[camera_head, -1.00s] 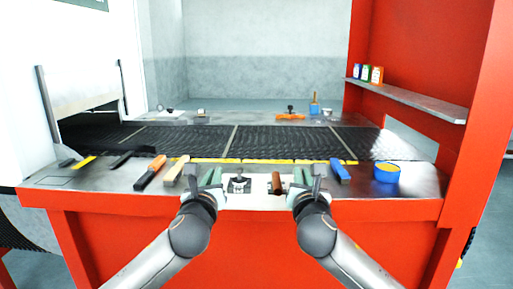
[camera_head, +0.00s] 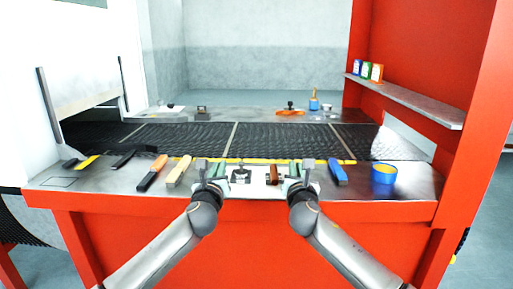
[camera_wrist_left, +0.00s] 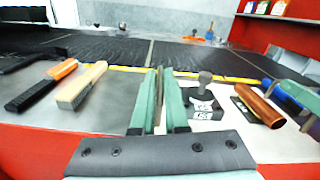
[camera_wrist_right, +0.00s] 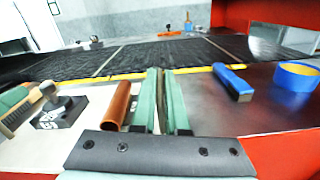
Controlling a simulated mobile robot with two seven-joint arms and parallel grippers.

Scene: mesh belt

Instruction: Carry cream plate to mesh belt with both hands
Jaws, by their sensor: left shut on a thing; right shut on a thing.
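The cream plate (camera_head: 258,184) lies level between my two grippers at the front of the worktop. It carries a dark block with a knob (camera_head: 240,175) on its left part and a copper-brown cylinder (camera_head: 273,174) on its right part. My left gripper (camera_head: 212,172) is shut on the plate's left edge, and my right gripper (camera_head: 297,172) is shut on its right edge. The plate also shows in the left wrist view (camera_wrist_left: 222,122) and the right wrist view (camera_wrist_right: 88,138). The black mesh belt (camera_head: 280,140) runs across behind the plate, past a yellow strip.
An orange-handled tool (camera_head: 152,172) and a tan brush (camera_head: 178,171) lie left of my left gripper. A blue-handled tool (camera_head: 338,172) and a blue tape roll (camera_head: 384,174) are to the right. The belt's middle looks clear. A shelf (camera_head: 410,101) juts from the red right wall.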

